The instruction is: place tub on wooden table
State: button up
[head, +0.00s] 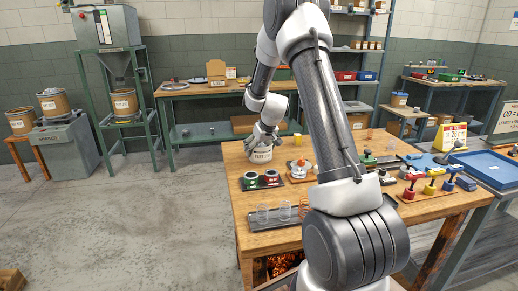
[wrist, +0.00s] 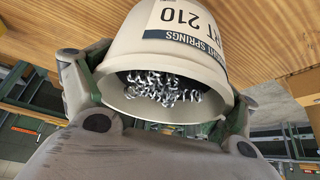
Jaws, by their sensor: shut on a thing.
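The tub (head: 261,155) is a whitish, round container with a printed label, at the far left end of the wooden table (head: 250,218) in the head view. In the wrist view the tub (wrist: 185,62) fills the upper middle, its open mouth towards the camera, with shiny metal springs (wrist: 165,88) inside. My gripper (head: 262,138) is shut on the tub, with a finger on either side of it in the wrist view (wrist: 160,105). The tub is at or just above the tabletop; I cannot tell whether it touches.
Red and green items on a small tray (head: 262,182) stand just in front of the tub. A round-topped device (head: 299,169), clear cylinders (head: 262,214) and colored-handled tools (head: 430,188) occupy the rest of the table. A workbench (head: 205,90) stands behind. Open floor lies left.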

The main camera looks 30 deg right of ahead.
jog(key=o, duration=1.2)
jog(key=v, duration=1.2)
jog(key=shift+s+a+r, duration=0.1)
jog(key=shift+a+r, duration=0.05)
jog(key=shift+r, duration=0.05)
jog(key=s+a+r, duration=0.3)
jog(key=s+r, duration=0.1)
jog(key=s, duration=0.4)
jog(key=s+a+r+g, duration=0.1)
jog(key=s+a+r, duration=0.25)
jog(key=s, duration=0.45)
jog(key=s+a+r, duration=0.3)
jog(key=s+r, duration=0.1)
jog(key=s, duration=0.4)
jog(key=shift+g, duration=0.4)
jog(key=s, duration=0.8)
jog(key=s+f, duration=0.1)
jog(key=s, duration=0.3)
